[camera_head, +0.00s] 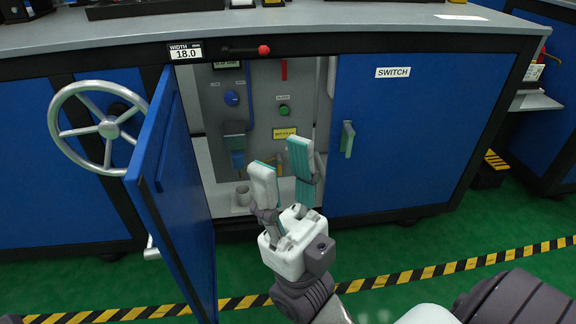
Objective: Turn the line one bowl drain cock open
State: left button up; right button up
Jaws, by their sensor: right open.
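My right gripper (280,163) is open and empty, its two pale, teal-lined fingers pointing up into the open cabinet bay. It is right of and nearer than a blue-tinted bowl unit (236,148) on the grey inner panel (262,115). A small grey cup (243,195) stands on the bay floor below the bowl. The drain cock is too small or hidden to make out. A blue knob (231,98) sits above the bowl, and a green knob (284,110) sits to its right. My left gripper is not in view.
The open blue door (170,190) swings out left of my gripper. A spoked handwheel (109,128) is farther left. The closed blue door marked SWITCH (405,120), with a green handle (347,139), bounds the bay on the right. A red-tipped lever (263,50) is above.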

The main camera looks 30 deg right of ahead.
aim_at(280, 161)
jog(key=l+z, duration=0.1)
jog(key=z, duration=0.35)
jog(key=i+l+z, duration=0.1)
jog(key=z, duration=0.35)
jog(key=l+z, duration=0.1)
jog(key=z, duration=0.3)
jog(key=i+z, duration=0.15)
jog(key=z, duration=0.3)
jog(key=i+j+z, duration=0.1)
jog(key=i+j, duration=0.25)
jog(key=i, duration=0.1)
